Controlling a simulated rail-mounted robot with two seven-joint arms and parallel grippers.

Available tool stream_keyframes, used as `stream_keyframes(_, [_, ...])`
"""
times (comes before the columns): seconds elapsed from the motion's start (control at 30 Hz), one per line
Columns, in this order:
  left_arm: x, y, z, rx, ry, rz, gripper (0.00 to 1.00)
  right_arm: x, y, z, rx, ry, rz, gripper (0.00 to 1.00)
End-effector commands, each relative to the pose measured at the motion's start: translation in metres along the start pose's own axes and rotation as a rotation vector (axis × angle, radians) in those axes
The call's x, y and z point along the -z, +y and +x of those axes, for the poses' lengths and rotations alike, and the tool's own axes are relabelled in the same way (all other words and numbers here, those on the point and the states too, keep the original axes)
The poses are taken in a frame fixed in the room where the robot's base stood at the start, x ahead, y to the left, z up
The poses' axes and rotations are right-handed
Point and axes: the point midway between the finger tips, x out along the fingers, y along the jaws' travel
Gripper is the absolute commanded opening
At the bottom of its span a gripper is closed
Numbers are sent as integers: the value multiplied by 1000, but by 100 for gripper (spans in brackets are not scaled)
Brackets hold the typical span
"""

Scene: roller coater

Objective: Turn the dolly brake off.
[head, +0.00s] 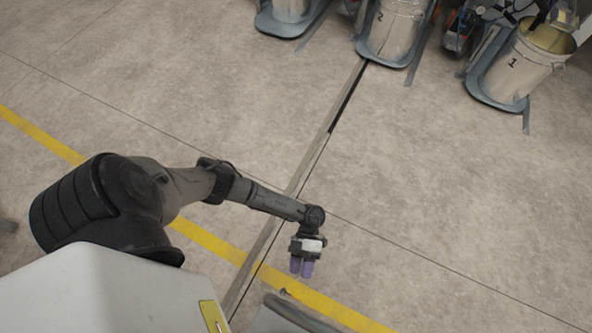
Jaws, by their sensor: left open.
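My left gripper (301,268) hangs below the end of my left arm, over the floor near the yellow line. Its two purple fingers point down with a narrow gap between them, open and empty. A grey curved edge (275,318) shows at the bottom of the picture, just below the gripper. It may be part of a dolly, but most of it is cut off. I cannot make out a brake on it. My right gripper is not in view.
Metal buckets stand on grey bases at the top, including one marked 2 (394,28) and one marked 1 (517,70). A yellow line (215,243) and a floor channel (300,175) cross the concrete floor. The middle and right floor is clear.

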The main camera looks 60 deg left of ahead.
Motion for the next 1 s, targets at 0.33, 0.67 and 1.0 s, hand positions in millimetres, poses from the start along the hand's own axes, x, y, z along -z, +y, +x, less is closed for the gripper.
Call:
stream_keyframes(0.33, [-1, 1, 60, 3, 1, 2, 45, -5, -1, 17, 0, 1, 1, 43])
stream_keyframes(0.67, [0, 0, 84, 1, -1, 1, 45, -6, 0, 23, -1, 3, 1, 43])
stream_keyframes(1.0, [0, 0, 86, 1, 0, 1, 45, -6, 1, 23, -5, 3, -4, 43])
